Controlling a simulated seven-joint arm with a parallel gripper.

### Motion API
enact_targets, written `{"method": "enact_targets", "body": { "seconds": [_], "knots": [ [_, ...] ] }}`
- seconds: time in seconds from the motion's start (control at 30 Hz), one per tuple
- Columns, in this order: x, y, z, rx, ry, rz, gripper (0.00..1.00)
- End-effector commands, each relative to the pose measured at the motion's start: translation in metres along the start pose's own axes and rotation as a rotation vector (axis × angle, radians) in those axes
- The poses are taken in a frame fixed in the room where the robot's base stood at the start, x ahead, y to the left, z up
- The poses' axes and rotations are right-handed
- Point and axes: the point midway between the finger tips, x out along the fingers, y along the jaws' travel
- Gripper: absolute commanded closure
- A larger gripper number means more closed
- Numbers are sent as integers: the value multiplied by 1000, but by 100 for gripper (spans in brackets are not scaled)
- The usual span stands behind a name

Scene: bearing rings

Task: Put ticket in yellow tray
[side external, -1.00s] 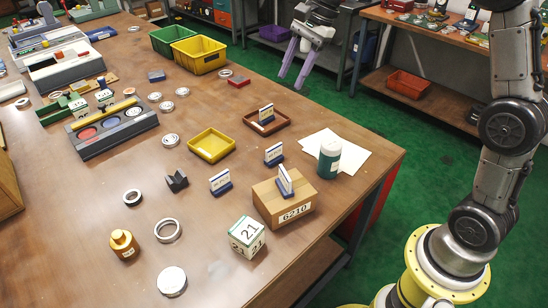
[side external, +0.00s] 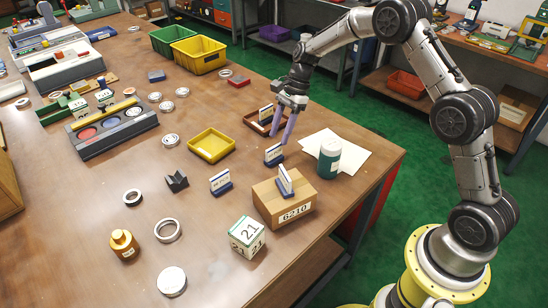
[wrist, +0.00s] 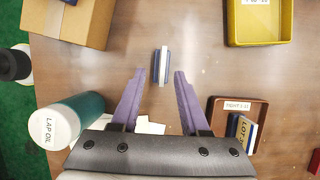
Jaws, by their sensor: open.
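Several white tickets stand in blue bases. One ticket (side external: 273,154) stands on the table just below my gripper (side external: 280,138). In the wrist view this ticket (wrist: 161,65) lies between and just ahead of the two purple fingertips, seen from above. My gripper is open and empty, above the table. The yellow tray (side external: 212,146) lies flat to the left; it also shows at the upper right of the wrist view (wrist: 287,24). Other tickets stand on the table (side external: 220,184), on the cardboard box (side external: 297,206) and in the brown tray (side external: 283,118).
A green-and-white lap oil canister (side external: 329,158) stands on white paper (side external: 350,148), right of the ticket. The cardboard box is in front of it. A black block (side external: 177,181) and rings are left. A larger yellow bin (side external: 199,54) stands far back. Table between ticket and yellow tray is clear.

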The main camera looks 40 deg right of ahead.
Motion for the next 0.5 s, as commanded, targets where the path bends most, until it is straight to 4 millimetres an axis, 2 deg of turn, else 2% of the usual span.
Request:
{"method": "enact_targets", "body": {
  "seconds": [0.17,0.5],
  "knots": [
    [11,0,0,0,1,1,55],
    [54,-4,-2,0,1,2,55]
  ]
}}
